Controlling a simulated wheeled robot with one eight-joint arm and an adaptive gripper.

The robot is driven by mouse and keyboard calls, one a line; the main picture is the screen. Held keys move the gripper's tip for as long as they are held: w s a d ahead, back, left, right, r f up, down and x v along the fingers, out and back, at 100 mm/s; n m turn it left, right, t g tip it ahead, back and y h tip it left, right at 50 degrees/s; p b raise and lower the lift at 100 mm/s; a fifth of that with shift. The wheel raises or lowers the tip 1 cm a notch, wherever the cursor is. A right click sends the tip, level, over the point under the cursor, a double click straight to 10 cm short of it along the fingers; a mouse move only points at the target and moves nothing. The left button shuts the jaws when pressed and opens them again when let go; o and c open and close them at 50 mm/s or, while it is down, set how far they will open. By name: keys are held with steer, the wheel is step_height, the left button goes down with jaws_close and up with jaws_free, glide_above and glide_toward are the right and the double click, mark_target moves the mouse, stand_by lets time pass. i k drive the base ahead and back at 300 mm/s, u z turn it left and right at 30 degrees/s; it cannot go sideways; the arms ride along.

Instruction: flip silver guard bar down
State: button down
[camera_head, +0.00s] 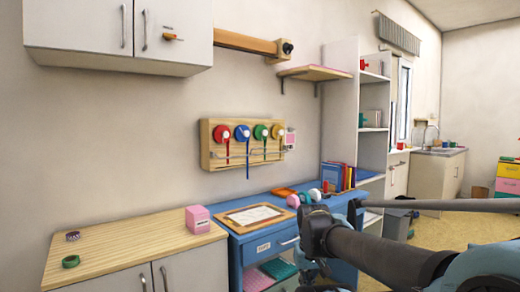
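A wooden board (207,136) hangs on the wall above the blue desk. It carries a row of round pads: red (222,133), blue (242,132), green (261,131) and orange-yellow (277,131), with thin strips hanging below. A thin silver guard bar (252,153) appears to run across the board below the pads; it is small, and its exact pose is hard to tell. My gripper (316,232) is low at the right, in front of the blue desk and apart from the board. Its fingers are dark and overlap the arm, so their opening is unclear.
The blue desk (252,241) holds a framed sheet (253,215) and headphones (314,196). Left of it is a wooden-topped cabinet (130,250) with a pink box (198,219). A wall cabinet (120,32) and wooden beam (245,43) are above. The space before the board looks clear.

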mark_target(287, 151)
steer(key=k, duration=1.2)
steer(key=u, duration=0.45)
steer(key=i, duration=1.9)
steer(key=z, duration=0.5)
